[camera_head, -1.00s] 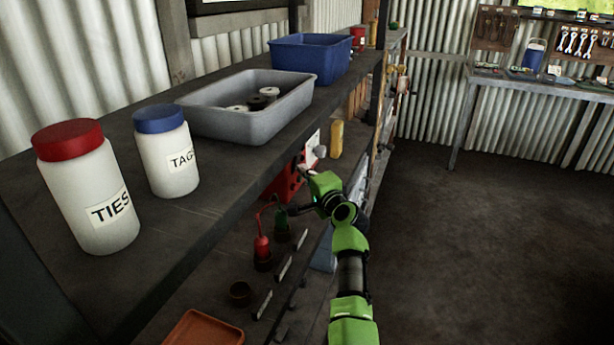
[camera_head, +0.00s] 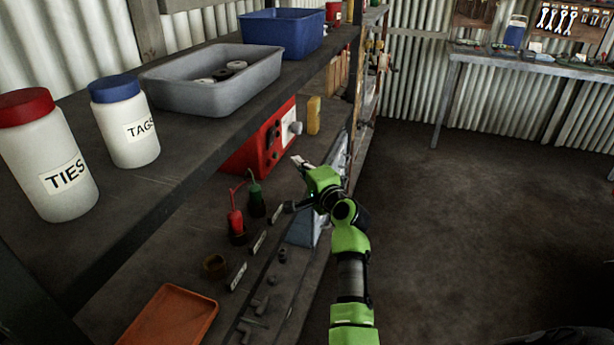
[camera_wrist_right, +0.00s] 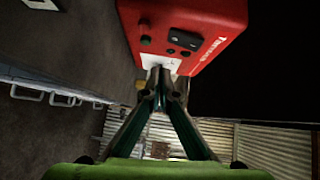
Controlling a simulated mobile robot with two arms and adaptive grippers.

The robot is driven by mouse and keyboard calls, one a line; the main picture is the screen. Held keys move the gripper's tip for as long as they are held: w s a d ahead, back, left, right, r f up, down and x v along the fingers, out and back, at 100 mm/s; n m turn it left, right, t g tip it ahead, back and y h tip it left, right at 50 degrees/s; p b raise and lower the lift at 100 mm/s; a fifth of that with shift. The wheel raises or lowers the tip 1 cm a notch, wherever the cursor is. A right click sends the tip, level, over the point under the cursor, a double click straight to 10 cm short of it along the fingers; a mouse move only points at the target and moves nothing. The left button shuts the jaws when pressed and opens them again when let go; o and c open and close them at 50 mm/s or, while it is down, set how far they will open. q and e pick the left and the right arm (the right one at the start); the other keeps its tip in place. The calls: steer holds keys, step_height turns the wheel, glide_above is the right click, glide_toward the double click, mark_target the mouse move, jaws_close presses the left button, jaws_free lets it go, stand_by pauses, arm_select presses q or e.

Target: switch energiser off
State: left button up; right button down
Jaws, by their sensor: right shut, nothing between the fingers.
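The energiser is a red box (camera_head: 268,142) on the lower shelf, partly under the upper shelf, with a white panel and a grey knob (camera_head: 296,128) on its front. In the right wrist view the red box (camera_wrist_right: 215,15) shows black buttons and a dark rocker-like part (camera_wrist_right: 185,39). My right gripper (camera_head: 299,163) is shut and empty, just in front of the box. In the right wrist view its fingertips (camera_wrist_right: 160,75) overlap the white panel's edge; I cannot tell if they touch. My left gripper is not in view.
A red and a green lead plug (camera_head: 255,200) stand on the lower shelf before the box. A yellow object (camera_head: 314,115) stands beyond it. The upper shelf holds a grey tray (camera_head: 215,95), a blue bin (camera_head: 280,35) and two jars. An orange tray (camera_head: 170,318) lies nearer. Open floor is at right.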

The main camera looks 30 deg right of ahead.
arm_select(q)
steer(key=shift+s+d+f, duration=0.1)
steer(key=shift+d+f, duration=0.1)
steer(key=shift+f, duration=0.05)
arm_select(e)
steer(key=s, duration=0.4)
steer(key=shift+s+f, duration=0.3)
steer(key=shift+s, duration=0.05)
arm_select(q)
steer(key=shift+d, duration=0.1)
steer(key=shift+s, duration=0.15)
